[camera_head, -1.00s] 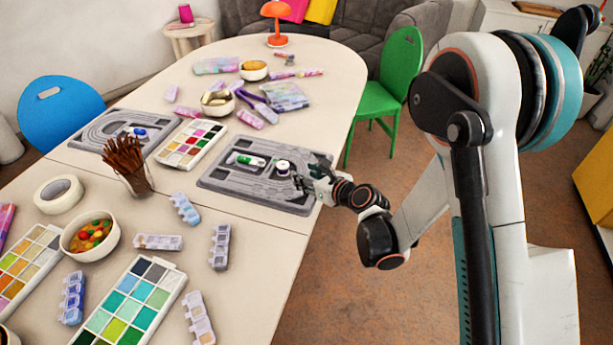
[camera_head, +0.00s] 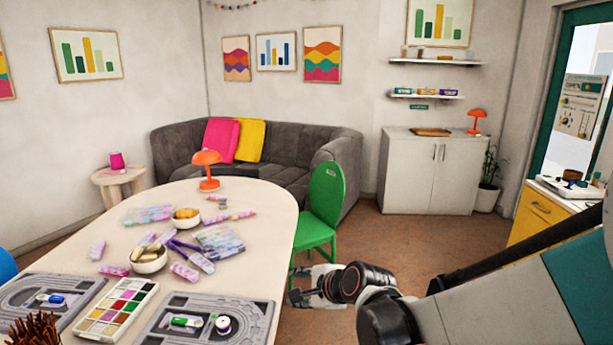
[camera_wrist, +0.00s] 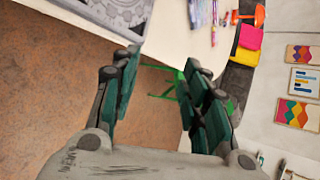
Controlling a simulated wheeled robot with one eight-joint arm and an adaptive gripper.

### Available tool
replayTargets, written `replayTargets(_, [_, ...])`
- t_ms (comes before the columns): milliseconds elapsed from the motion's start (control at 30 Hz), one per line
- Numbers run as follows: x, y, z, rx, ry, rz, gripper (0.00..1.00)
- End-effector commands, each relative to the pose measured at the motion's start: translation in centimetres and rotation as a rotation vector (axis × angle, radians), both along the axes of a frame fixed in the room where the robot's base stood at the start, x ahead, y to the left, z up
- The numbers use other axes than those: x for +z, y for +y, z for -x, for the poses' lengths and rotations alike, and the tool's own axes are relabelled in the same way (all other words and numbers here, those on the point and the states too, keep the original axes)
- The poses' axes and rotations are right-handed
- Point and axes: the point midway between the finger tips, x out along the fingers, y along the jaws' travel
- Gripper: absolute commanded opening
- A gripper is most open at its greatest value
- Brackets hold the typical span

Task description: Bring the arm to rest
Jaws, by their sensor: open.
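My gripper (camera_head: 308,292) hangs to the right of the table edge in the head view, over the brown floor and in front of the green chair. In the wrist view its two dark green fingers (camera_wrist: 160,100) are apart with nothing between them. The arm is folded low at the right of the head view. The nearer grey bead board (camera_head: 258,318) lies on the table left of the gripper, apart from it. A green and white piece (camera_head: 186,321) and a white spool-like piece (camera_head: 223,325) rest on it.
The table (camera_head: 240,258) holds a second grey board (camera_head: 20,292), a paint palette (camera_head: 117,312), bowls and beading packs. The green chair (camera_head: 322,215) stands at the table's right side, close behind the gripper. Open floor (camera_head: 420,240) lies to the right, before a white cabinet (camera_head: 430,175).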

Motion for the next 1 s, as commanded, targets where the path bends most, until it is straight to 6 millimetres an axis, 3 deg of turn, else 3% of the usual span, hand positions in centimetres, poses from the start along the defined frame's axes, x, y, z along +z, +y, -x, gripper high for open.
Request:
replayTargets(33, [1.5,-1.5,0.8,0.023,-0.026,0.068,0.41])
replayTargets(200, [5.0,-5.8,3.5,0.128,-0.102,0.313,0.41])
replayTargets(400, [8.1,-10.8,7.5,0.267,-0.164,0.596,0.41])
replayTargets(500, [8.8,-13.0,10.0,0.348,-0.183,0.731,0.41])
replayTargets(667, [8.2,-16.1,14.4,0.496,-0.205,0.93,0.41])
replayTargets(800, [6.3,-18.3,18.4,0.643,-0.218,1.085,0.41])
replayTargets(1000, [3.5,-20.3,22.9,0.828,-0.228,1.244,0.41])
